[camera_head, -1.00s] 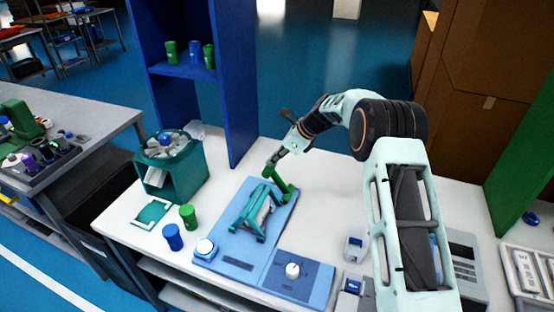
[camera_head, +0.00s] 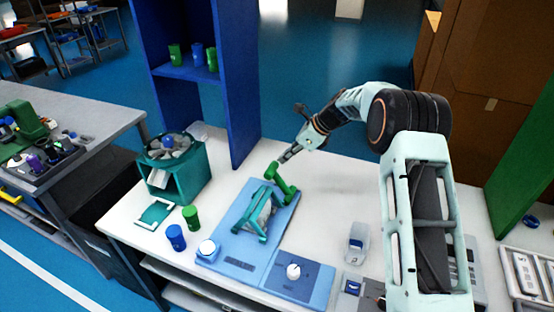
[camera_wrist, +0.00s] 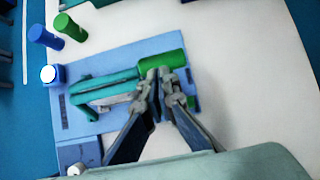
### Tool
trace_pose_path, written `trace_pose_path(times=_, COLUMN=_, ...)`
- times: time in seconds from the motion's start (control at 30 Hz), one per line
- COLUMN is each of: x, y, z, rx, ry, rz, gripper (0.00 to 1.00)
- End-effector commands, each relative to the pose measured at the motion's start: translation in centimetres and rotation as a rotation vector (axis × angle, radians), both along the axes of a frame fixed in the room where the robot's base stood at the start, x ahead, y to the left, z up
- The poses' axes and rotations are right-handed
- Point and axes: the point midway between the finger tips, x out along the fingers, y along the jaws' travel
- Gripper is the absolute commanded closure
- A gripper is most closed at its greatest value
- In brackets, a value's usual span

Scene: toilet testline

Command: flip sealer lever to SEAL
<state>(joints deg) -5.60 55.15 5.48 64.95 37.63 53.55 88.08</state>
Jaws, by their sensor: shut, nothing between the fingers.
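The sealer is a blue base plate (camera_head: 235,247) with a teal frame (camera_head: 254,222) on it, on the white table. Its green lever (camera_head: 284,184) stands tilted at the plate's far end, with its knob raised towards the upper left. My gripper (camera_head: 287,156) is shut and empty, just to the upper right of the knob. In the wrist view, the shut fingertips (camera_wrist: 162,74) overlap the lower edge of the green lever end (camera_wrist: 163,61). I cannot tell whether they touch it. The plate's lettering is too small to read.
A white knob (camera_head: 293,271) is on a second blue plate. A white-topped button (camera_head: 207,248), a blue cylinder (camera_head: 176,238) and a green cylinder (camera_head: 190,217) stand at the left. A teal bin (camera_head: 181,181) and blue shelf (camera_head: 240,100) are behind. The table right of the lever is clear.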

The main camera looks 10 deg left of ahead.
Motion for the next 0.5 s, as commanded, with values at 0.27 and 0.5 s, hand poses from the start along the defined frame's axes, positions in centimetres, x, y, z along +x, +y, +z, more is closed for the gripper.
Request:
trace_pose_path(times=0.27, x=-0.1, y=-0.8, z=6.1, rx=0.002, ry=-0.008, rz=0.002, gripper=1.00)
trace_pose_path(times=0.5, x=-0.2, y=-1.2, z=8.5, rx=0.001, ry=-0.005, rz=0.001, gripper=1.00)
